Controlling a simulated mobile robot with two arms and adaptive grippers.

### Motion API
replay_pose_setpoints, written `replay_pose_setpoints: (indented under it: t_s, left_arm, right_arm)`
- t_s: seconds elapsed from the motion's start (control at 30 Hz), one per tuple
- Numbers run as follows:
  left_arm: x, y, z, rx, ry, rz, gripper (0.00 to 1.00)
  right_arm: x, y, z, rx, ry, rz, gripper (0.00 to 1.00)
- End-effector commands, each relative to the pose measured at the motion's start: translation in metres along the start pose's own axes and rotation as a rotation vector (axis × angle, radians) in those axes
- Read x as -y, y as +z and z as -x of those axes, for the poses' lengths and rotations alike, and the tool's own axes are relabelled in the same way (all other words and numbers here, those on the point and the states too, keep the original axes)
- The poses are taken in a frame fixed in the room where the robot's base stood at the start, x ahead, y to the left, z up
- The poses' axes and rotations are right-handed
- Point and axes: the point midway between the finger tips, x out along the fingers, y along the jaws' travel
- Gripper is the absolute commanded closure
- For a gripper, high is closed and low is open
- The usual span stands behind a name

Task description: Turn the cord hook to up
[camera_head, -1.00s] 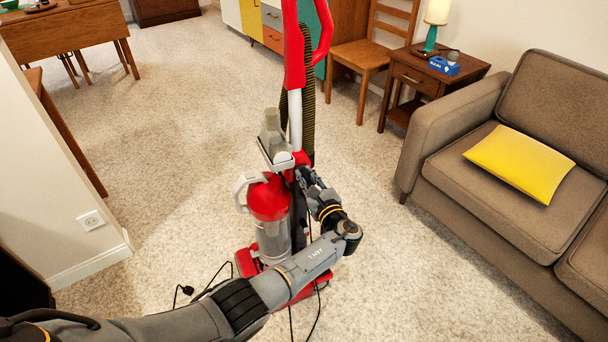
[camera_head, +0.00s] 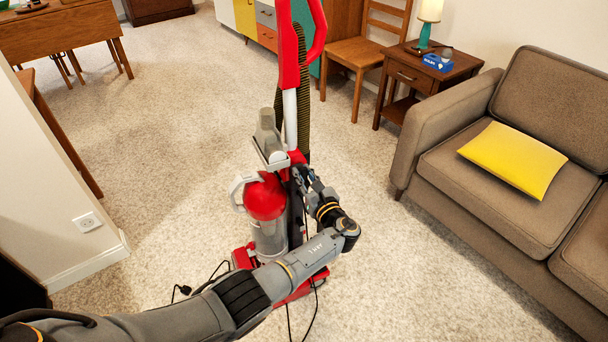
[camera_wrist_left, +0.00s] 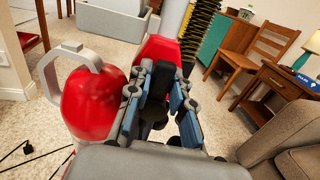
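The red and grey upright vacuum (camera_head: 266,198) stands on the carpet in the middle of the head view. Its red canister top also shows at the left of the wrist view (camera_wrist_left: 92,102). My left gripper (camera_head: 308,180) is at the right side of the vacuum's body, below the handle tube. In the left wrist view, its blue-padded fingers (camera_wrist_left: 157,98) stand apart on both sides of a black part (camera_wrist_left: 160,78), which looks like the cord hook. I cannot tell whether the pads touch it. In the head view my arm and the vacuum hide the hook. My right gripper is not in view.
A black cord (camera_head: 195,287) lies on the carpet at the vacuum's base. A brown sofa (camera_head: 425,135) with a yellow pillow (camera_head: 513,159) is at the right. A side table (camera_head: 428,80) and wooden chair (camera_head: 355,68) stand behind.

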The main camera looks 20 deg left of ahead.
Motion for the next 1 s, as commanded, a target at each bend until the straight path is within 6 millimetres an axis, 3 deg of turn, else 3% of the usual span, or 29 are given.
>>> replay_pose_setpoints:
  t_s: [0.07, 0.47, 1.0]
  left_arm:
    - [0.000, 0.000, 0.000, 0.000, 0.000, 0.000, 0.58]
    - [0.001, -0.001, 0.008, -0.001, -0.002, 0.003, 0.58]
    - [0.000, -0.001, 0.107, -0.002, -0.002, 0.001, 0.58]
  right_arm:
    - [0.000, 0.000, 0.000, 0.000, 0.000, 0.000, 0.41]
    - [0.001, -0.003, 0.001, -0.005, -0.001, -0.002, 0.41]
    - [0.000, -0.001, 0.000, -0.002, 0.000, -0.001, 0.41]
